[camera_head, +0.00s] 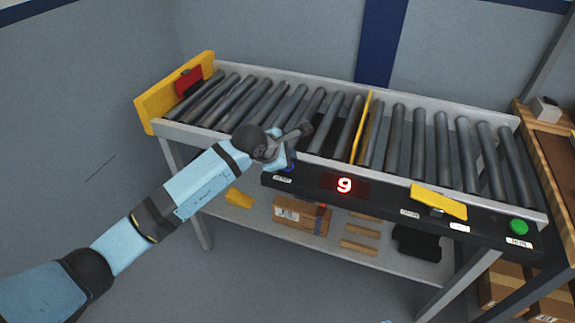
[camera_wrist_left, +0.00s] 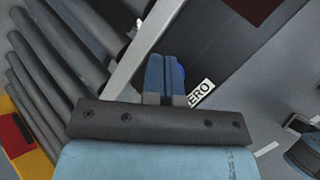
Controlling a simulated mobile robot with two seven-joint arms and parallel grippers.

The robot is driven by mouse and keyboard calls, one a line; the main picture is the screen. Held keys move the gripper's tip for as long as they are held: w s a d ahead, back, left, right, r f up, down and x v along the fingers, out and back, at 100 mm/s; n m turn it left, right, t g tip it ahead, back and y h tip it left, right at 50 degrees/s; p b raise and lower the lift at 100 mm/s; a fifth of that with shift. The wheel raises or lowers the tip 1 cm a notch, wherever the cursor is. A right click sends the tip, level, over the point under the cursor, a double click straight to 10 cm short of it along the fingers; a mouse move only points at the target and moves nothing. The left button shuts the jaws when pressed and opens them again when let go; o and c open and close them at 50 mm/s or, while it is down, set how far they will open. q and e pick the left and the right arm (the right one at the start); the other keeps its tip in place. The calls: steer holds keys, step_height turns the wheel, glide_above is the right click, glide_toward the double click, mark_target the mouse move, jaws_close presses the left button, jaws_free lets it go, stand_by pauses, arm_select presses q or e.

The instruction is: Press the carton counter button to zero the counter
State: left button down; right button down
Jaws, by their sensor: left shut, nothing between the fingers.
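The counter display (camera_head: 344,185) on the dark front panel reads a red 9. A blue button (camera_head: 291,169) sits on the panel left of the display, above a small white label (camera_head: 283,179). My left gripper (camera_head: 288,161) is shut and empty, with its fingers down at the button and partly covering it. In the left wrist view the closed blue fingertips (camera_wrist_left: 164,62) lie over the button, and a bright blue sliver of it (camera_wrist_left: 182,75) shows beside them. The label (camera_wrist_left: 200,93) there reads "ERO", its start hidden. I cannot tell whether the fingers touch the button.
The roller conveyor (camera_head: 420,84) stands behind the panel, with a yellow end plate (camera_head: 150,108) and a yellow divider (camera_head: 361,128). A yellow flap (camera_head: 438,202) and a green button (camera_head: 518,227) are farther right on the panel. A carton (camera_head: 301,216) lies on the shelf below.

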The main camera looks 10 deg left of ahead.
arm_select(q)
steer(key=shift+f+b, duration=0.45)
steer(key=shift+f, duration=0.25)
stand_by(0.6)
steer(key=shift+r, duration=0.1)
steer(key=shift+r+p, duration=0.45)
steer(key=shift+r, duration=0.35)
steer(key=shift+r+p, duration=1.3)
steer(key=shift+r, duration=1.25)
steer(key=shift+f, duration=0.1)
